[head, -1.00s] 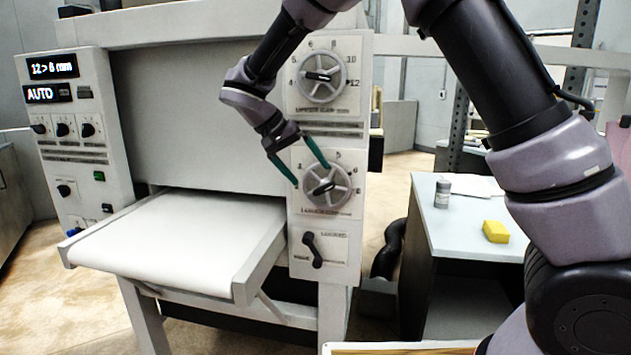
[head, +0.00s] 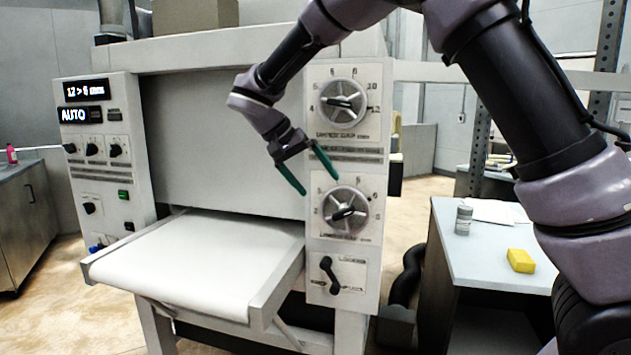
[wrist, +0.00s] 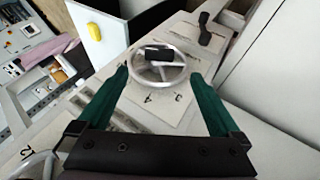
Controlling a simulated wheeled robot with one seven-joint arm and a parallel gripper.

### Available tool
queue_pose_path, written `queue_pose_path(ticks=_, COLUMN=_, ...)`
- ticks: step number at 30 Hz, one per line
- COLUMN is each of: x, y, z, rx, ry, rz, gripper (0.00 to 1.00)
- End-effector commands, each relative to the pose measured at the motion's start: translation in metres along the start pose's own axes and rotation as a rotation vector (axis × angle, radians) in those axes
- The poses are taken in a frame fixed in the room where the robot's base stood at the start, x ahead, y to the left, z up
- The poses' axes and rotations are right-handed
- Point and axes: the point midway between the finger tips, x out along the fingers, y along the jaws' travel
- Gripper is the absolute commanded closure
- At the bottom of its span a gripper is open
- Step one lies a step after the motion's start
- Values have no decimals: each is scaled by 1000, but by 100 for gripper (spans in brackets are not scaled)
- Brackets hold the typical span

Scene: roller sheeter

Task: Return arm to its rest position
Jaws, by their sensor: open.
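My gripper (head: 308,173) is open and empty, with green fingers spread apart. In the head view it hangs in front of the sheeter's (head: 220,140) right panel, up and left of the lower dial (head: 346,212). In the wrist view the same dial (wrist: 158,62) shows between and beyond the fingertips (wrist: 160,82), and the fingers appear apart from it. My arm reaches in from the upper right and is bent, with the forearm slanting down to the gripper.
The upper dial (head: 341,103) is above my gripper and a black lever (head: 329,275) is below. The white conveyor bed (head: 190,255) juts out at lower left. A side table (head: 485,245) at right holds a yellow block (head: 520,261) and a grey container (head: 463,220).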

Motion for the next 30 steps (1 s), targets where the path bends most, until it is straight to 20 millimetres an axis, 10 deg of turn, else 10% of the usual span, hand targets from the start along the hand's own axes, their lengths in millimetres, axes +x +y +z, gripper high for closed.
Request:
queue_pose_path(ticks=5, x=6, y=36, z=-8, rx=16, ry=-54, rz=-52, gripper=0)
queue_pose_path(ticks=14, x=25, y=176, z=0, rx=89, ry=-195, rz=-328, gripper=0)
queue_pose_path(ticks=21, x=30, y=269, z=43, rx=204, ry=-169, rz=-560, gripper=0)
queue_pose_path(ticks=30, x=33, y=333, z=109, rx=381, ry=15, rz=-735, gripper=0)
